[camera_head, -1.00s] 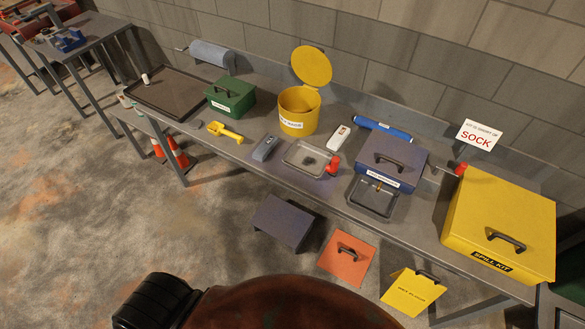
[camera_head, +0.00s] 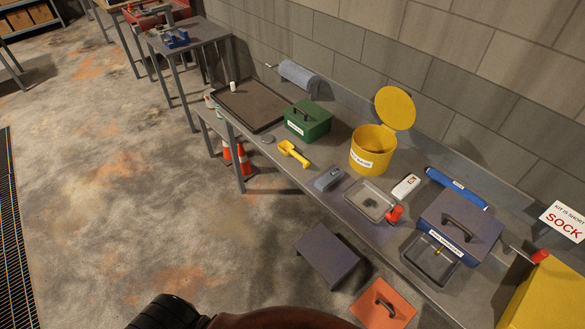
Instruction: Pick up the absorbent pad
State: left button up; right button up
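I cannot tell for certain which thing is the absorbent pad. A grey-blue roll (camera_head: 299,76) lies at the back left of the bench against the wall. A small grey-blue block (camera_head: 329,178) lies near the front edge, left of a shallow metal tray (camera_head: 359,207) with a dark spot in it. A yellow spill kit box (camera_head: 549,299) is cut off at the lower right, beside a sign reading "Kit is short: sock" (camera_head: 564,222). Neither of my grippers is in view.
On the long bench stand a dark tray (camera_head: 233,104), green box (camera_head: 301,126), yellow scoop (camera_head: 293,153), open yellow bin (camera_head: 371,159) and blue-grey box (camera_head: 454,227). Orange cones (camera_head: 243,158) stand beneath. An orange panel (camera_head: 388,302) is below the front edge. The floor at left is clear.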

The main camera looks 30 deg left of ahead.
aim_at(324, 182)
jog(key=u, duration=0.4)
jog(key=i, duration=1.3)
jog(key=z, duration=0.35)
